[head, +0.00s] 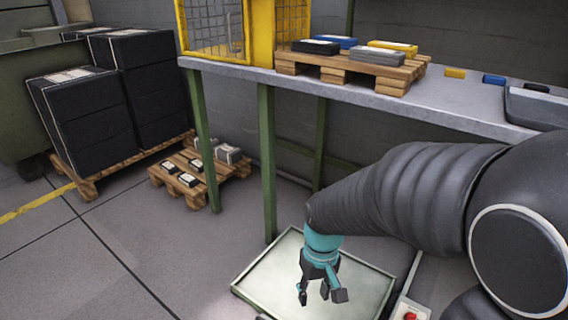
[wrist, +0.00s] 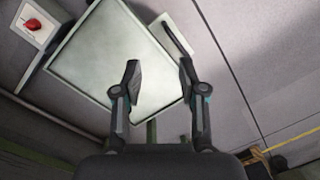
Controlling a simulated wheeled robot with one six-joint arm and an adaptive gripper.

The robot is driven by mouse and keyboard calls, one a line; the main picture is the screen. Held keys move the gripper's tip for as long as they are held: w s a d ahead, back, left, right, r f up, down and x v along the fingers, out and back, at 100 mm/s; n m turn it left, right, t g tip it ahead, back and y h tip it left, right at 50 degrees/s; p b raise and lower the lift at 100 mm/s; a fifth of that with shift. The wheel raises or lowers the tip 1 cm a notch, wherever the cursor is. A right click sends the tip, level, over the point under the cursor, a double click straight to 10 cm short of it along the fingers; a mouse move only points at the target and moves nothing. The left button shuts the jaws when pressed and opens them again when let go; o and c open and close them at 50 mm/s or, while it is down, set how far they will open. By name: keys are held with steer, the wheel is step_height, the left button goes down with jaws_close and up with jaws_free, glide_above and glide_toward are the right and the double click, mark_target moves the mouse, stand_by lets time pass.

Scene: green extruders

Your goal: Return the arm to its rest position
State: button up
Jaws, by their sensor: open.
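My arm comes in from the right in the head view and bends down. My gripper (head: 322,297) points down over a pale flat plate (head: 268,270) with a raised edge, low down beside the bench. In the wrist view my gripper (wrist: 158,72) shows two dark fingers spread apart with nothing between them. The pale plate (wrist: 95,60) lies beyond the fingertips. How far the fingers are above it is hard to tell.
A grey workbench (head: 450,110) with green legs holds a small pallet (head: 345,68) of colored packs. A grey tray (head: 535,108) sits at its right. A floor pallet (head: 220,178) and stacked black boxes (head: 80,110) stand left. A red button box (head: 410,310) is near the plate. Floor at lower left is clear.

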steer(key=s+d+r+m+t+p, duration=0.1)
steer(key=s+d+r+t+p, duration=0.1)
steer(key=r, duration=0.5)
steer(key=s+d+r+m+t+p, duration=0.1)
steer(key=s+d+r, duration=0.3)
steer(key=r, duration=0.4)
steer(key=s+d+r+m+t+p, duration=0.1)
steer(key=s+d+r+t+p, duration=0.1)
steer(key=r, duration=0.5)
steer(key=shift+s+d+r+m+t+h+p, duration=0.2)
steer(key=shift+s+d+m+t+h+p, duration=0.15)
steer(key=shift+d+t+p, duration=0.3)
steer(key=shift+s+a, duration=0.1)
